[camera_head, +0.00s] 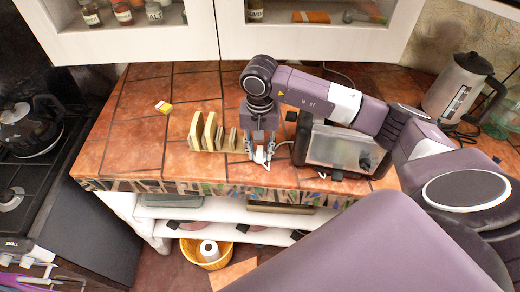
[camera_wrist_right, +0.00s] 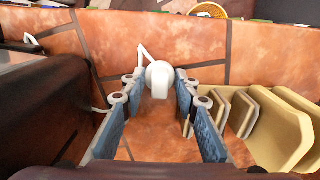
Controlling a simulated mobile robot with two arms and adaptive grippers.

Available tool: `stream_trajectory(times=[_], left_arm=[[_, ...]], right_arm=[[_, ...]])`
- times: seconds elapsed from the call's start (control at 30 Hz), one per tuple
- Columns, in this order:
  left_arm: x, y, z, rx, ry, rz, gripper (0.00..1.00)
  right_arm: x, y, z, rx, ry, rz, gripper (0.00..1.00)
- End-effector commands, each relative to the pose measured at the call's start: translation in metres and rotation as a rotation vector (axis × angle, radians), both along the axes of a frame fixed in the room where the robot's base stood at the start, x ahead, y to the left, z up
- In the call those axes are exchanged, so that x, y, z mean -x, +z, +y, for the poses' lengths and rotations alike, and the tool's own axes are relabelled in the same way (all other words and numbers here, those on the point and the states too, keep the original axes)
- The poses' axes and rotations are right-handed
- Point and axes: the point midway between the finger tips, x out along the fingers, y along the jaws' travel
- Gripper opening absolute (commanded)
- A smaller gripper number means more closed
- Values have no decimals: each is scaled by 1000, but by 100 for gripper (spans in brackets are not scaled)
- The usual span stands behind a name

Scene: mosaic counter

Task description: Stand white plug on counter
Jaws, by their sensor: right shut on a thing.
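The white plug (camera_wrist_right: 159,80) shows in the right wrist view between the fingertips of my right gripper (camera_wrist_right: 158,86). In the head view the plug (camera_head: 261,155) is small at the tip of my right gripper (camera_head: 260,146), low over the tiled counter (camera_head: 130,140) near its front edge. My right gripper points down and is shut on the plug. A thin white prong or cord end juts from the plug. I cannot tell whether the plug touches the counter. My left gripper is not in view.
A cream slotted rack (camera_head: 203,135) stands close left of the gripper. A dark toaster-like appliance (camera_head: 340,146) stands close right. A kettle (camera_head: 461,88) is at the back right.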

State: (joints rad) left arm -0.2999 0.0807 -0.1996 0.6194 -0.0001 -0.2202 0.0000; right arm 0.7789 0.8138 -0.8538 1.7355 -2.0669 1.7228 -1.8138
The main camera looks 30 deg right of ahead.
Motion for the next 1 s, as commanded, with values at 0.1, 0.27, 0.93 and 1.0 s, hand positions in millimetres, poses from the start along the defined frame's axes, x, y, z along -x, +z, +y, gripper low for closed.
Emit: stream_trajectory(times=[0.1, 0.27, 0.93, 1.0], left_arm=[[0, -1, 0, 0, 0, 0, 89], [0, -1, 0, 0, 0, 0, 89], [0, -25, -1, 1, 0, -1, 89], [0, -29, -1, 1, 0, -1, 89]], right_arm=[[0, 0, 0, 0, 0, 0, 38], [0, 0, 0, 0, 0, 0, 46], [-2, 71, 0, 0, 0, -7, 46], [-2, 84, 0, 0, 1, -6, 46]])
